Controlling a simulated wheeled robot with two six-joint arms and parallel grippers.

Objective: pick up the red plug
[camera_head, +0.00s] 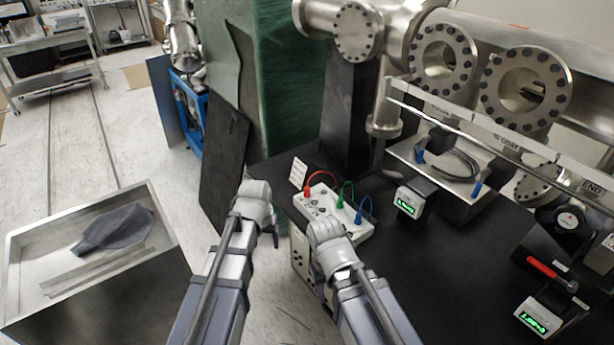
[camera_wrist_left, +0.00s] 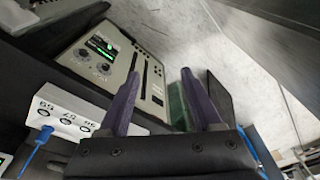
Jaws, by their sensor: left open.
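The red plug (camera_head: 307,191) is upright at the left end of a white socket box (camera_head: 331,212) on the black table, with a red cable arching from it. A green plug (camera_head: 340,202) and a blue plug (camera_head: 359,217) stand along the same box. My left gripper (camera_head: 270,228) is left of the box, apart from the red plug. In the left wrist view its two fingers (camera_wrist_left: 158,100) are spread with nothing between them; the red plug does not show there. My right arm's end (camera_head: 328,238) is in front of the box; its fingers are hidden.
A panel with a green display (camera_wrist_left: 105,46) lies beyond the left fingers in the left wrist view. A small meter (camera_head: 409,203) stands right of the box. A red-handled tool (camera_head: 548,270) and another meter (camera_head: 537,318) are far right. Steel flanges (camera_head: 445,62) rise behind.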

